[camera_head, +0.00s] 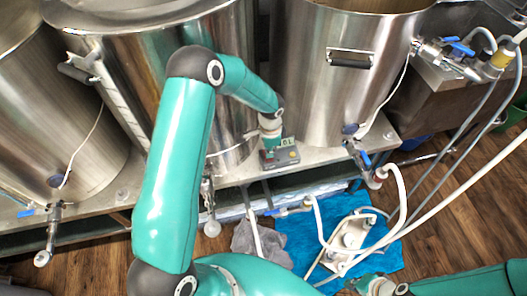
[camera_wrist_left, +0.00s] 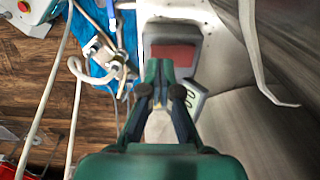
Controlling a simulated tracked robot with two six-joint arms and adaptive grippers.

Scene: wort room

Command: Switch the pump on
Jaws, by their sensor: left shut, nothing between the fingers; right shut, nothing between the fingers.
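A white pump (camera_head: 350,238) with hoses lies on a blue towel (camera_head: 300,232) on the floor. It also shows in the left wrist view (camera_wrist_left: 104,52). A small grey control box (camera_head: 285,158) stands on the metal bench between two kettles; the left wrist view shows a box with a dark red panel (camera_wrist_left: 172,56). My left gripper (camera_head: 269,146) is shut and empty, pointing down at this box and partly covering it. Its fingertips (camera_wrist_left: 160,66) overlap the box; contact cannot be told. My right gripper (camera_head: 368,284) is shut and empty at the bottom edge, low in view.
Large steel kettles (camera_head: 335,85) with valves and hoses stand behind. White hoses (camera_head: 460,190) cross the right side. A grey cloth (camera_head: 258,240) lies beside the towel. A pale box with a red button (camera_wrist_left: 24,6) shows at the wrist view's upper left.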

